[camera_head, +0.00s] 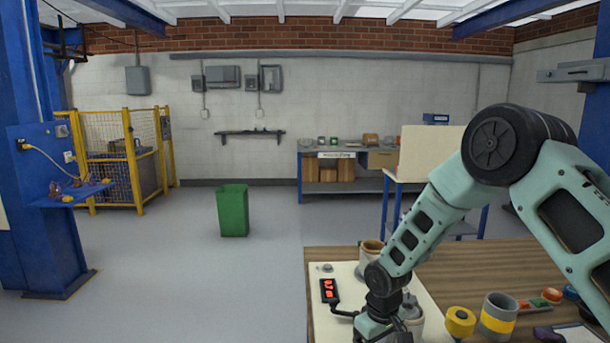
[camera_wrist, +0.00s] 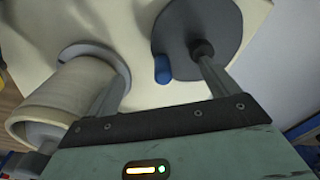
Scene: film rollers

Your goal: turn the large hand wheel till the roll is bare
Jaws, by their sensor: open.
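In the wrist view a large grey disc (camera_wrist: 190,30), apparently the hand wheel, lies at the top on a cream board, with a dark hub and a blue handle (camera_wrist: 162,70). A cream roll (camera_wrist: 65,105) with a grey flange is at the left. My gripper (camera_wrist: 161,72) is open; its two fingers stand either side of the blue handle, and contact cannot be told. In the head view my gripper (camera_head: 385,333) is low over the cream board (camera_head: 350,272), which bears a pale roll (camera_head: 371,254) behind and another pale cylinder (camera_head: 414,318) partly hidden. My arm hides the wheel there.
On the wooden table (camera_head: 440,270) a yellow spool (camera_head: 460,321), a grey-and-yellow cup (camera_head: 498,316) and small coloured items lie to the right. Open floor and a green bin (camera_head: 232,211) lie beyond.

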